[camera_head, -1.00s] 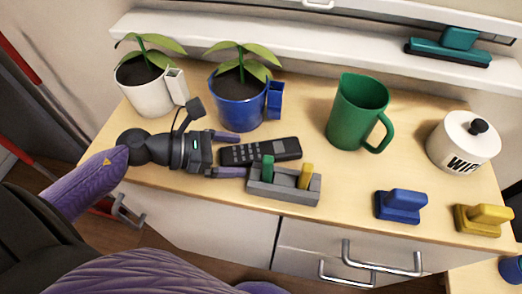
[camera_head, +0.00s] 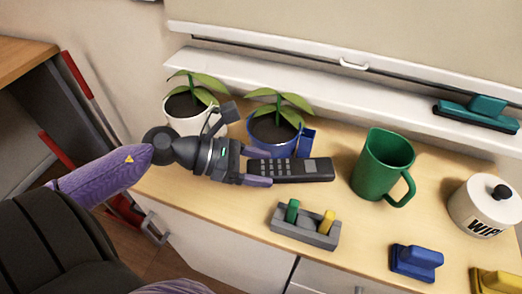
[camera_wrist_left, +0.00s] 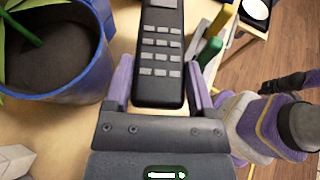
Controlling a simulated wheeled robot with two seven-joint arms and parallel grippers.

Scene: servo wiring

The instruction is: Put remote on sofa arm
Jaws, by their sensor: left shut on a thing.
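In the left wrist view the remote (camera_wrist_left: 160,55) stands out between the two purple fingers of the left gripper (camera_wrist_left: 160,85). Whether the remote touches the counter is hard to tell.
A blue pot (camera_head: 268,133) and a white pot (camera_head: 188,118) with plants stand behind the gripper. A grey holder (camera_head: 305,233) with green and yellow pegs is in front. A green jug (camera_head: 382,165), white canister (camera_head: 483,208) and blue block (camera_head: 415,262) stand to the right.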

